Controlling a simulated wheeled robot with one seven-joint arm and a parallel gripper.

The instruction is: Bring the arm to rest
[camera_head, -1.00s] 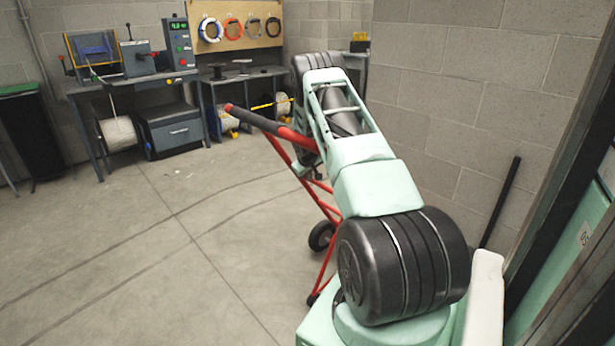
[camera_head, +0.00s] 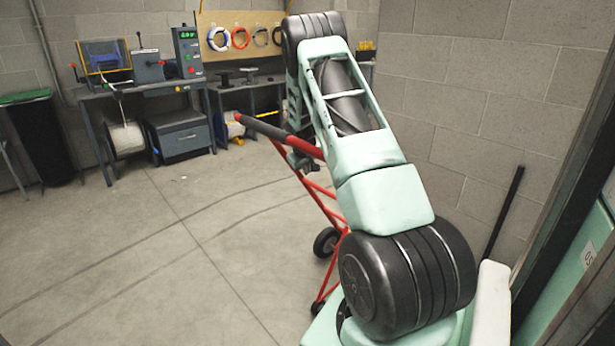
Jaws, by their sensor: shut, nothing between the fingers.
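My arm rises from the lower right, bends at a high elbow, and its far part hangs down behind the upper links. My gripper (camera_head: 302,161) shows only as a small dark shape low at the arm's far end, close to the handle of a red hand truck in the picture. It is shut and nothing shows in it. The handle and my own arm hide much of it, and I cannot tell whether it touches the truck.
The red hand truck (camera_head: 316,190) stands beside my arm, its dark-gripped handle pointing left. A workbench (camera_head: 150,88) with machines stands at the back left, a dark bin (camera_head: 42,140) left of it. A block wall (camera_head: 475,100) is close on the right. The left floor is clear.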

